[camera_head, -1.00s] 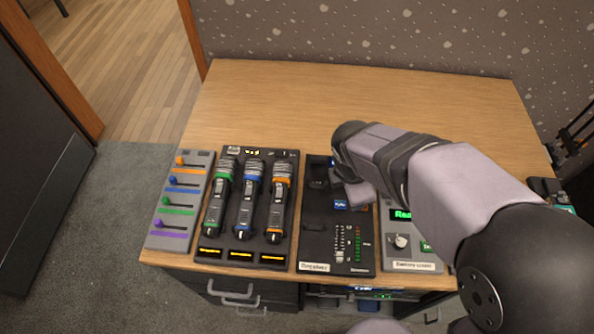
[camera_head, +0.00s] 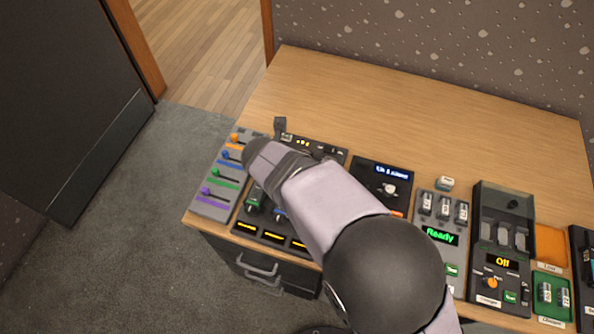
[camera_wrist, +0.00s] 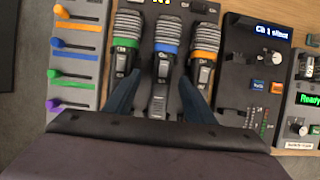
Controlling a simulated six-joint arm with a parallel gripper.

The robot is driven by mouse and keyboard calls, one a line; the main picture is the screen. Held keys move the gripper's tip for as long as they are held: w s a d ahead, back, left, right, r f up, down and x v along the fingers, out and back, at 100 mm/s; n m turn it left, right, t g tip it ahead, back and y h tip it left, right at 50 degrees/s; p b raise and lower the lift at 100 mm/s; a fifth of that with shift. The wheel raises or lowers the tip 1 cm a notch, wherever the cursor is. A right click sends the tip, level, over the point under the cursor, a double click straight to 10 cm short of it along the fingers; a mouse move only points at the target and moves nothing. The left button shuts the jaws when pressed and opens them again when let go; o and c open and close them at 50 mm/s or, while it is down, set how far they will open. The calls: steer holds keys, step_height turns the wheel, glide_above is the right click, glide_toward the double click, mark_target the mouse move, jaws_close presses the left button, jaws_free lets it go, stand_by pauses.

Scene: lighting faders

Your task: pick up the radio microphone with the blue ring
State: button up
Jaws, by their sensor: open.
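The radio microphone with the blue ring (camera_wrist: 163,48) stands in the middle of three in the wrist view, its mesh head toward the top and its dark body toward me. The green-ringed microphone (camera_wrist: 126,45) is on its left and the orange-ringed one (camera_wrist: 204,56) on its right. All three sit in a dark rack (camera_head: 318,150). My gripper (camera_wrist: 159,80) is open, with one blue-grey finger on each side of the blue-ringed microphone's body. I cannot tell whether the fingers touch it. In the head view my arm hides most of the microphones.
A grey panel with coloured faders (camera_head: 212,203) lies left of the rack. To the right are a dark mixer panel (camera_head: 372,172), a unit reading Ready (camera_wrist: 311,101), and a charger reading Off (camera_head: 490,284). The back of the wooden table (camera_head: 400,110) is clear.

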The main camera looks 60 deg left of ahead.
steer(key=shift+d+p+x, duration=0.2)
steer(key=shift+p+x, duration=0.35)
steer(key=shift+x, duration=2.2)
steer(key=shift+w, duration=0.1)
steer(key=c, duration=1.2)
steer(key=shift+r, duration=0.1)
jaws_close()
